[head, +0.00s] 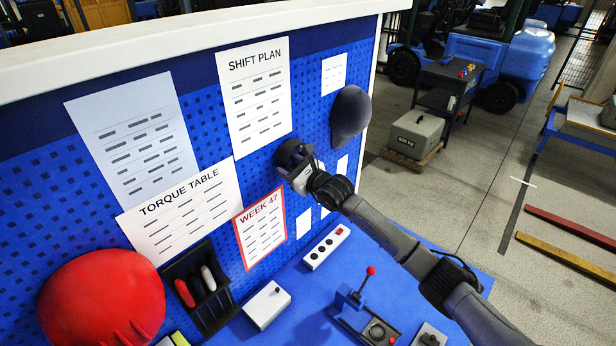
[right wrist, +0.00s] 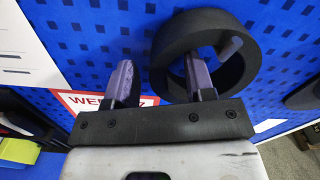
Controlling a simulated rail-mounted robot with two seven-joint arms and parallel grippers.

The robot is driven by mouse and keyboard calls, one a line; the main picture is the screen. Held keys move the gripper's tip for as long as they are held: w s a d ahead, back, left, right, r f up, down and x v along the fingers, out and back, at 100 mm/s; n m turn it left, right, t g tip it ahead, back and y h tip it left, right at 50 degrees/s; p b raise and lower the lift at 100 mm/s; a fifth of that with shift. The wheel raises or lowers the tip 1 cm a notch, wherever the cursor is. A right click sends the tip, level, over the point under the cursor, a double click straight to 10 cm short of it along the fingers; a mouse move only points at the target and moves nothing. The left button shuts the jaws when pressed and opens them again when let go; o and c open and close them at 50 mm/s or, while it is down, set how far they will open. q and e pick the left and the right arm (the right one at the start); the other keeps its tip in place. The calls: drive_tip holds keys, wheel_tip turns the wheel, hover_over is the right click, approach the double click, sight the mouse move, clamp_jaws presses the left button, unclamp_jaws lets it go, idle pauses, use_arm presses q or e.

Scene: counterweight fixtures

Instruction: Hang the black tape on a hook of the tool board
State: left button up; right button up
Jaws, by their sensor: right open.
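The black tape (right wrist: 168,50) is a thick ring close against the blue tool board (right wrist: 95,35) in the right wrist view. A short grey peg-like piece, probably a hook (right wrist: 231,47), shows inside its opening. The tape seems to be around it, but I cannot tell where its weight rests. My right gripper (right wrist: 160,80) is open at the board. Its right finger overlaps the ring's opening; its left finger is outside, left of the ring. In the head view the tape (head: 289,150) is a dark shape at my right gripper (head: 300,172), partly hidden. My left gripper is not in view.
A dark grey cap (head: 350,115) hangs right of the tape, and a red cap (head: 102,298) at lower left. Paper sheets (head: 255,95) cover much of the board. Below are a power strip (head: 327,247), a white box (head: 267,305) and a red-knobbed joystick (head: 359,290).

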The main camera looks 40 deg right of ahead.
drive_tip(key=s+d+b, duration=0.1)
drive_tip(key=s+b, duration=0.2)
drive_tip(key=s, duration=1)
drive_tip(key=shift+d, duration=0.25)
